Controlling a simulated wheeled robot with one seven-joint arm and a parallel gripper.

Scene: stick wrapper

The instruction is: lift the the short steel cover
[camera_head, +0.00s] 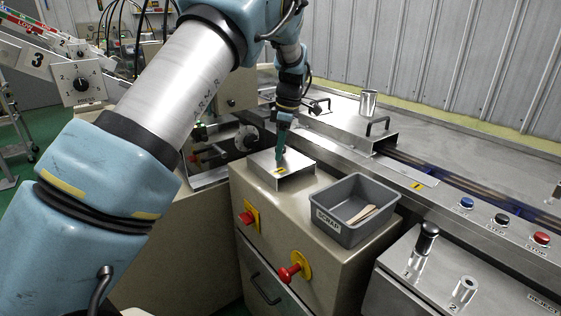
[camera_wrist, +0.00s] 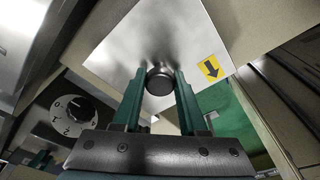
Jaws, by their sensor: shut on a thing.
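The short steel cover (camera_head: 296,159) is a small bent plate with a yellow label, at the top of the beige cabinet in the head view. In the wrist view its bright plate (camera_wrist: 125,48) fills the upper middle, with a yellow arrow label at right. My gripper (camera_head: 282,156) comes down from above onto the middle of the cover. In the wrist view the green fingers of my gripper (camera_wrist: 159,85) are shut on the cover's dark round knob (camera_wrist: 159,81). I cannot tell whether the cover touches the cabinet top.
A grey scrap bin (camera_head: 345,231) with thin sticks inside stands close to the right of the cover. The beige cabinet (camera_head: 285,228) has red knobs on its front. Push buttons line the right rail.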

